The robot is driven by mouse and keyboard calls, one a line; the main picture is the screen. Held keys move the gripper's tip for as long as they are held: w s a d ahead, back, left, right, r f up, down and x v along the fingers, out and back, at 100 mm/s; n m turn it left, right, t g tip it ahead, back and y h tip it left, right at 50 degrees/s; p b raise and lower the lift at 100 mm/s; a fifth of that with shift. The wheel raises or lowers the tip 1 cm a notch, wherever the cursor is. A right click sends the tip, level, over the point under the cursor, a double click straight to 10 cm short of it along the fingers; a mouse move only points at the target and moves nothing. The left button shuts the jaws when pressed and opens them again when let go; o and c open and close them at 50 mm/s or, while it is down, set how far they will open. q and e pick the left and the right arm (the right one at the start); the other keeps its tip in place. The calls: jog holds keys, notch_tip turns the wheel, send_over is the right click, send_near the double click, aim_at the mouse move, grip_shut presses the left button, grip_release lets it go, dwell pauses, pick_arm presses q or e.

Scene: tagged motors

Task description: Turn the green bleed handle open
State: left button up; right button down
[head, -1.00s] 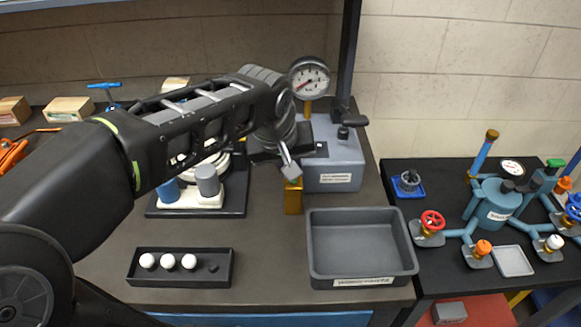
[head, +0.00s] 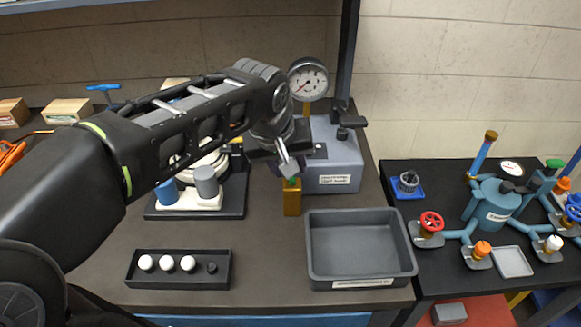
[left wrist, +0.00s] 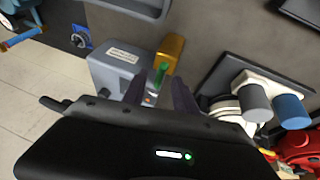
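The green bleed handle (head: 293,183) shows as a small green piece at the top of a brass block (head: 291,202), beside the grey labelled box (head: 335,160). In the left wrist view the green handle (left wrist: 160,74) stands in front of the brass block (left wrist: 172,46). My left gripper (head: 288,165) is just above the handle in the head view. In the left wrist view its two dark fingers (left wrist: 160,92) are apart, one on each side of the handle. I cannot tell whether either finger touches it. My right gripper is not in view.
A pressure gauge (head: 308,79) rises behind the block. A grey empty tray (head: 316,272) lies in front right, and a black tray (head: 140,272) with white balls in front left. Blue and grey cylinders (head: 207,182) stand left. A valve manifold (head: 492,205) is on the right table.

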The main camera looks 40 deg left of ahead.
pick_arm(q)
jog(key=v, duration=0.6)
jog(key=shift+r, duration=0.2)
jog(key=shift+s, duration=0.15)
